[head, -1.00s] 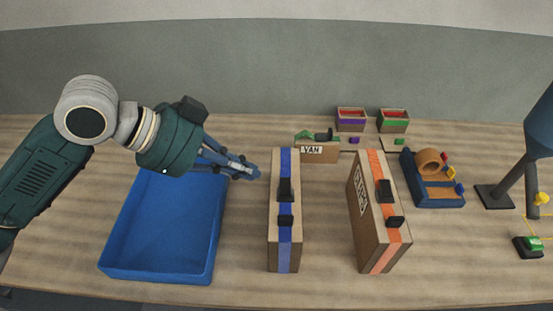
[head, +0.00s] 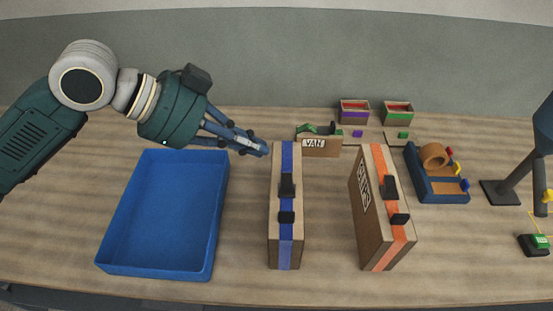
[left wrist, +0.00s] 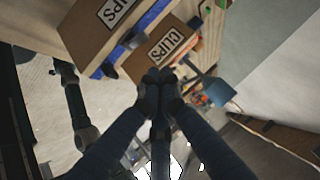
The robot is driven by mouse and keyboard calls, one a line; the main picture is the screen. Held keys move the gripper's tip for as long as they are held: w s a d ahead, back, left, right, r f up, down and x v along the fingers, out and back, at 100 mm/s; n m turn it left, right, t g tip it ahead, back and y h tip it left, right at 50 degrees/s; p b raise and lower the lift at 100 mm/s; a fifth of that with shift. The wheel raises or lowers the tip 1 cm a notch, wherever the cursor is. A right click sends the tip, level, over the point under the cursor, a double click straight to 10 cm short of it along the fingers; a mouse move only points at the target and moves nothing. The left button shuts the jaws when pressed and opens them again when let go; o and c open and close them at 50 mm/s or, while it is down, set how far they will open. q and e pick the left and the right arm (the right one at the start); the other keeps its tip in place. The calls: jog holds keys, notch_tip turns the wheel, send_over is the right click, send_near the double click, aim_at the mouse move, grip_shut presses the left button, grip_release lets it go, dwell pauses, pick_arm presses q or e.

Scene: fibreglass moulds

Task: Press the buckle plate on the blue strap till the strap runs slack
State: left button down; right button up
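The cardboard mould box with the blue strap (head: 287,250) stands upright in the middle of the bench in the head view. Two black buckle parts sit on the strap: a taller one (head: 287,187) and a smaller one (head: 286,217) nearer the front. The strap looks flat against the box. My left gripper (head: 262,148) is beyond the box's back left corner, apart from the buckle. Its fingers are together with nothing seen between them. In the left wrist view the fingertips (left wrist: 159,76) meet, with the blue strap (left wrist: 150,17) at the upper left.
A blue tray (head: 103,262) lies left of the box. A box with an orange strap (head: 380,255) stands to its right. A VAN box (head: 319,148) lies behind. A blue fixture (head: 440,195) and a dark stand (head: 500,193) are farther right.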

pick_arm(q)
jog(key=p, duration=0.1)
send_over(287, 181)
jog(key=a, duration=0.2)
notch_tip(287, 181, down, 4)
jog(key=shift+r, duration=0.15)
jog(key=f, duration=0.1)
jog(key=w+f+p, duration=0.1)
jog(key=f, duration=0.1)
jog(key=shift+a+f, duration=0.1)
jog(key=shift+f, duration=0.35)
jog(key=shift+w, duration=0.1)
